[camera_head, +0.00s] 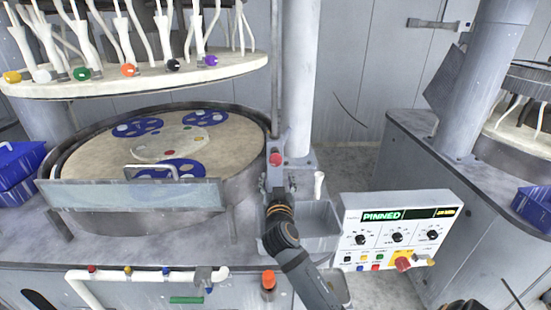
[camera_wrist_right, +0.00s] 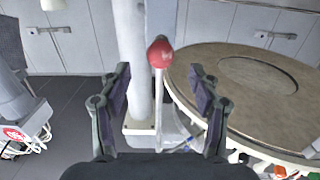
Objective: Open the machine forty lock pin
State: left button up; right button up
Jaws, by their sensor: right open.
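The lock pin shows as a red ball knob (camera_head: 275,158) beside the round platen in the head view. In the right wrist view the red knob (camera_wrist_right: 160,52) tops a thin pale rod that runs down between my fingers. My right gripper (camera_head: 278,187) is just on the near side of the knob. In the right wrist view my right gripper (camera_wrist_right: 160,84) is open, its two fingers apart on either side of the rod with gaps, holding nothing. The control panel (camera_head: 348,222) has a display (camera_head: 397,214) reading PINNED in green. My left gripper is not in view.
The platen (camera_head: 95,165) with blue carriers lies left of the knob, under a raised upper plate (camera_head: 140,86). A grey column (camera_head: 298,80) stands right behind the knob. A small basin (camera_head: 318,222) and white handle (camera_head: 319,184) are to the right. An orange-capped post (camera_head: 268,280) stands in front.

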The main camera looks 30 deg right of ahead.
aim_at(276, 163)
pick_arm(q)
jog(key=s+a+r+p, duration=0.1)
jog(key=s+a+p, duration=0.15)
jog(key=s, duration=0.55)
pick_arm(e)
jog(key=w, duration=0.1)
jog(key=w+d+r, duration=0.1)
jog(key=w+d, duration=0.1)
jog(key=w, duration=0.1)
jog(key=shift+w+d+r, duration=0.1)
jog(key=shift+d+r, duration=0.1)
jog(key=shift+d, duration=0.05)
jog(key=p+x, duration=0.1)
jog(key=x, duration=0.2)
jog(key=shift+w+f, duration=0.15)
jog(key=shift+w, duration=0.05)
jog(key=shift+d, duration=0.1)
jog(key=shift+c, duration=0.4)
jog(key=c, duration=0.5)
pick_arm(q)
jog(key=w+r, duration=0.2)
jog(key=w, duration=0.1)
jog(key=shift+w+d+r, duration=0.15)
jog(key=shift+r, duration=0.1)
pick_arm(e)
grip_shut()
